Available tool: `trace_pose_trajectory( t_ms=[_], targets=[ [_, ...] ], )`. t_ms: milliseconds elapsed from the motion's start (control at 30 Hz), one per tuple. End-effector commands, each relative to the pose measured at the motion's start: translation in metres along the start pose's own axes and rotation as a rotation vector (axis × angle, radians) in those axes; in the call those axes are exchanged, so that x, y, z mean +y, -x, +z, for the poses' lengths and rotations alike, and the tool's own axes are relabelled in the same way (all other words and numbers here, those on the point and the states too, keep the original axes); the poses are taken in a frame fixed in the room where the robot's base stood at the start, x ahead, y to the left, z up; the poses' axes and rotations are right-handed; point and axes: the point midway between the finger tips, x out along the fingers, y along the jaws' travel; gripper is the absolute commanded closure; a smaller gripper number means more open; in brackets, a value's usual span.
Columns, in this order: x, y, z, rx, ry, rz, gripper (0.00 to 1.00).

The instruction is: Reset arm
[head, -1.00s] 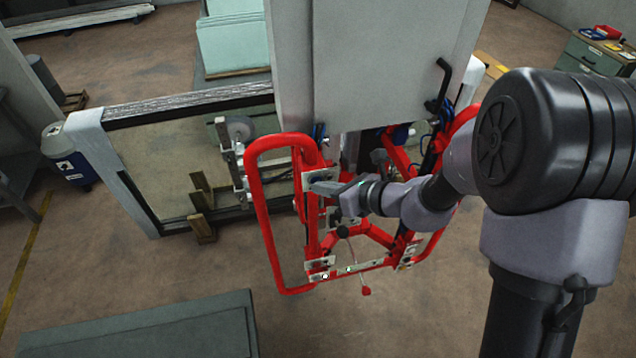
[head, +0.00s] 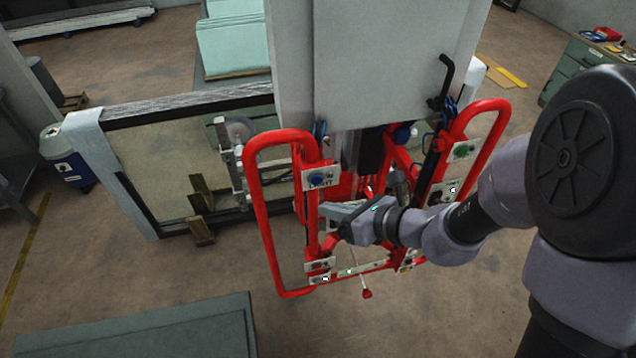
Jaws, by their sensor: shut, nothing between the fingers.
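My gripper (head: 330,211) is shut and empty in the head view. It is in front of the red tubular frame (head: 262,220) of the manipulator, near its left upright. A blue button on a pale plate (head: 316,180) sits just above the gripper on that upright. A green button (head: 461,152) is on the right handle. Part of the frame's middle is hidden behind my gripper and wrist. I cannot tell whether the fingertips touch the frame.
A framed glass pane (head: 160,160) stands behind at the left. A grey column (head: 385,60) rises behind the red frame. A grey-green bench (head: 150,335) is at the lower left. A green cabinet (head: 580,62) stands at the far right. Floor is clear at the lower middle.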

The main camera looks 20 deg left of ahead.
Motion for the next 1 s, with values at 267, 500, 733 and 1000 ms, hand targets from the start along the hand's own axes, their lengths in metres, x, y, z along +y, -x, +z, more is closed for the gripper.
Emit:
trace_pose_trajectory(
  t_ms=[267, 500, 733, 1000],
  targets=[
    [0.0, 0.0, 0.0, 0.0, 0.0, 0.0, 1.0],
    [0.014, 0.0, -0.03, 0.026, 0.227, 0.056, 1.0],
    [0.04, 0.033, -0.172, 0.294, 1.101, 0.164, 1.0],
    [0.007, 0.096, -0.304, 0.808, 1.797, 0.17, 1.0]
  ],
)
